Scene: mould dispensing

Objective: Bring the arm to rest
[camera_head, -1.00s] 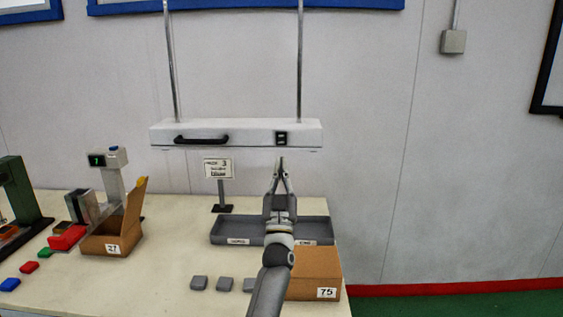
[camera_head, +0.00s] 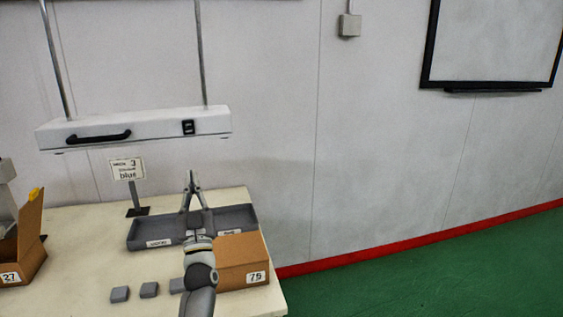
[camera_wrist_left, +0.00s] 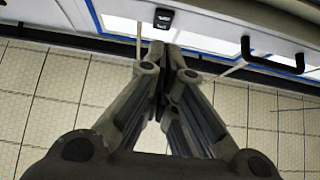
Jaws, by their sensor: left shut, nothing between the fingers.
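My left gripper (camera_head: 190,176) is raised over the grey divided tray (camera_head: 140,241) on the table in the head view. Its fingers come together at the tips and hold nothing. The left wrist view also shows the left gripper (camera_wrist_left: 168,52) with its fingertips meeting and nothing between them. My arm hides the middle of the tray. My right gripper is in neither view.
A cardboard box marked 75 (camera_head: 240,252) stands right of my arm. Several grey blocks (camera_head: 149,290) lie at the front. A sign (camera_head: 127,170) stands behind the tray. A white lamp bar (camera_head: 140,128) hangs above. An open box (camera_head: 30,240) is at left. Green floor (camera_head: 420,275) is clear.

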